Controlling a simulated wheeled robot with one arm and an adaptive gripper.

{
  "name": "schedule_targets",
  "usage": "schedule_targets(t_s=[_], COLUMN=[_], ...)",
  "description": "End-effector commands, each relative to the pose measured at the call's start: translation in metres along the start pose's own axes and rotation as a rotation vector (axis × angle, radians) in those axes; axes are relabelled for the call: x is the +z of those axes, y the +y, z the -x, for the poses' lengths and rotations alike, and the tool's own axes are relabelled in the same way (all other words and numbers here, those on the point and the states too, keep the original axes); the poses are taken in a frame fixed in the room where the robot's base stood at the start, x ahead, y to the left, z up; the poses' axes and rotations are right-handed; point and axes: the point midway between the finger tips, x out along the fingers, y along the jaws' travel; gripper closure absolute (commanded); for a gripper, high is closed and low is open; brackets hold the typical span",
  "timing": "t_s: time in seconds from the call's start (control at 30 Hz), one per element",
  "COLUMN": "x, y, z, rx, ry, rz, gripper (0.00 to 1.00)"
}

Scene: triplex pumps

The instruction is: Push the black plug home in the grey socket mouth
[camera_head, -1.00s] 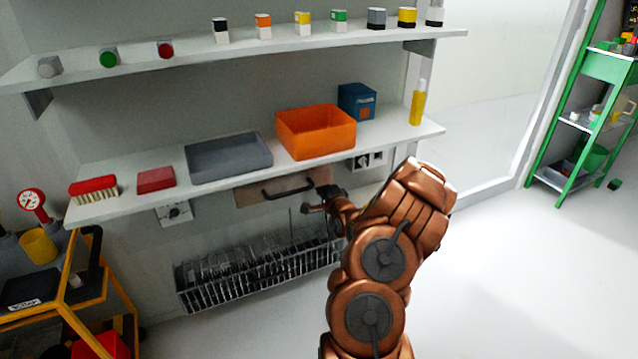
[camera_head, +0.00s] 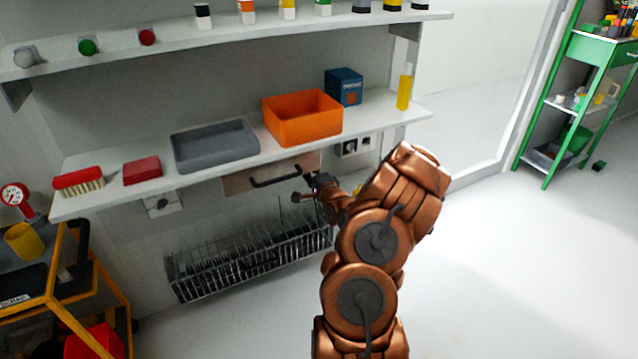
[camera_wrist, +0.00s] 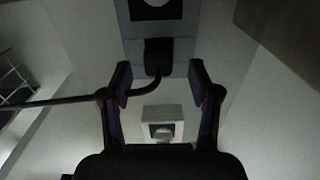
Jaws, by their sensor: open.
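In the wrist view, the black plug (camera_wrist: 158,56) sits against a grey strip (camera_wrist: 186,22), with its black cable curving down and off to the left. How deep the plug sits cannot be told. My gripper (camera_wrist: 160,82) is open, one finger on each side of the plug's lower end and cable, with gaps visible. In the head view, my gripper (camera_head: 318,184) is below the shelf, and the plug cannot be made out.
A pale box with a round face (camera_wrist: 162,128) lies below the cable in the wrist view. In the head view, a wooden panel with a black handle (camera_head: 275,177) and a wire rack (camera_head: 248,255) are close by. The shelf holds an orange bin (camera_head: 302,118) above.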

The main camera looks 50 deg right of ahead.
Motion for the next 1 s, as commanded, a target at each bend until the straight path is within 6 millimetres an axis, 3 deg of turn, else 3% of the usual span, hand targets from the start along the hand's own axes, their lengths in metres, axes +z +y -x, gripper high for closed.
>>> schedule_targets(t_s=[0.6, 1.0], x=[0.000, 0.001], y=[0.000, 0.001], z=[0.077, 0.104], rx=[0.002, 0.003], ry=[0.001, -0.001], rz=[-0.003, -0.002], gripper=[0.38, 0.38])
